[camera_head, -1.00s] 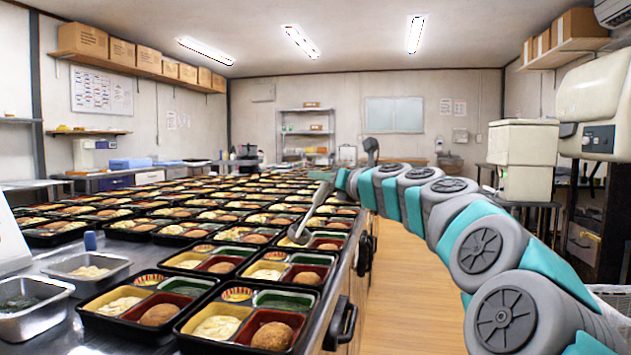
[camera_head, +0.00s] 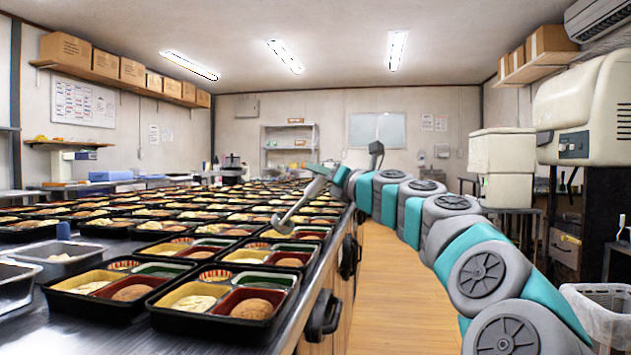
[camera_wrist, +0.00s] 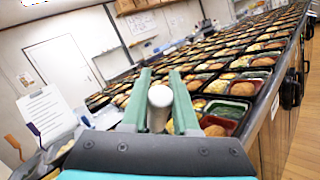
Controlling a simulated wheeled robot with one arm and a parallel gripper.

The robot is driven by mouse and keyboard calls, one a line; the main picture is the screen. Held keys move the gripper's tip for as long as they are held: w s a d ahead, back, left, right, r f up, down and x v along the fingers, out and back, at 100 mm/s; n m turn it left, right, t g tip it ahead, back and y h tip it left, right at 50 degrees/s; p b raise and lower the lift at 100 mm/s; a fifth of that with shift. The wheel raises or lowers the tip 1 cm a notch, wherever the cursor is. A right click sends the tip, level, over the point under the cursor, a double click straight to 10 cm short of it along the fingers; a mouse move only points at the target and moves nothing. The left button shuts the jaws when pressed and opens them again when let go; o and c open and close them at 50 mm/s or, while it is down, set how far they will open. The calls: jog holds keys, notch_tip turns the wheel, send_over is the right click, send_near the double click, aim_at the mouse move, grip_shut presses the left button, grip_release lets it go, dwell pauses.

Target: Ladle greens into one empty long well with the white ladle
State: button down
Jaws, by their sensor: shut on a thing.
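My gripper (camera_head: 326,180) is shut on the handle of the ladle (camera_head: 303,202), which looks pale grey. The ladle hangs tilted down to the left, above the right edge of the tray rows. Its bowl (camera_head: 283,224) is small here, and I cannot tell what is in it. In the wrist view, the handle end (camera_wrist: 160,98) shows between the two fingers. The nearest bento tray (camera_head: 190,322) has a long green well (camera_head: 266,280) that looks empty, a red well with a brown patty, and a yellow well with pale food. No greens show clearly now.
Many black bento trays cover the counter in rows. Metal pans (camera_head: 14,290) stand at the left edge, one cut off by the frame. The counter's front has dark handles (camera_head: 323,316). The wooden floor (camera_head: 395,300) to the right is clear. A bin (camera_head: 598,318) stands at far right.

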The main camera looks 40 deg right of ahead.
jog(key=s+d+f+m+t+h+b, duration=0.4)
jog(key=f+m+b, duration=0.2)
jog(key=b, duration=0.4)
jog(key=shift+s+m+b, duration=0.4)
jog(key=shift+m, duration=0.2)
dwell(0.3)
jog(key=shift+d, duration=0.1)
jog(key=shift+r, duration=0.1)
dwell(1.1)
